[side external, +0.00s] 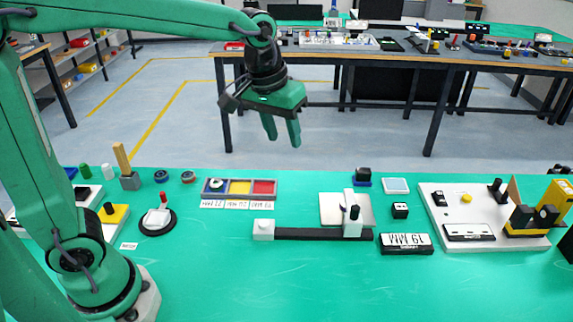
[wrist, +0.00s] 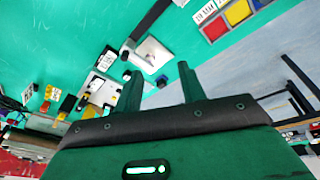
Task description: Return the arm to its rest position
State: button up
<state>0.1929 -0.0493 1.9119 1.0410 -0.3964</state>
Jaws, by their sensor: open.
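My gripper (side external: 281,126) is green and hangs from my raised arm, fingers pointing down, well above the far side of the green table (side external: 300,290). Its two fingers stand apart with nothing between them. In the wrist view my gripper (wrist: 160,90) also shows two spread, empty fingers, with the tabletop beyond at a slant. It touches nothing on the table.
A tray with blue, yellow and red compartments (side external: 240,196) sits below my gripper. A black rail with white ends (side external: 310,234) lies in front. A white board with fixtures (side external: 470,242) stands at right, a round black dish (side external: 157,228) at left. The front table is mostly clear.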

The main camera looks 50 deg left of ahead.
jog(key=s+a+f+m+t, duration=0.1)
jog(key=s+a, duration=0.2)
jog(key=s, duration=0.5)
jog(key=s+a+m+t, duration=0.1)
jog(key=s+a, duration=0.3)
jog(key=s, duration=0.4)
jog(key=shift+a+f+t+y, duration=0.25)
jog(key=shift+f+t+y, duration=0.05)
jog(key=shift+f+t, duration=0.1)
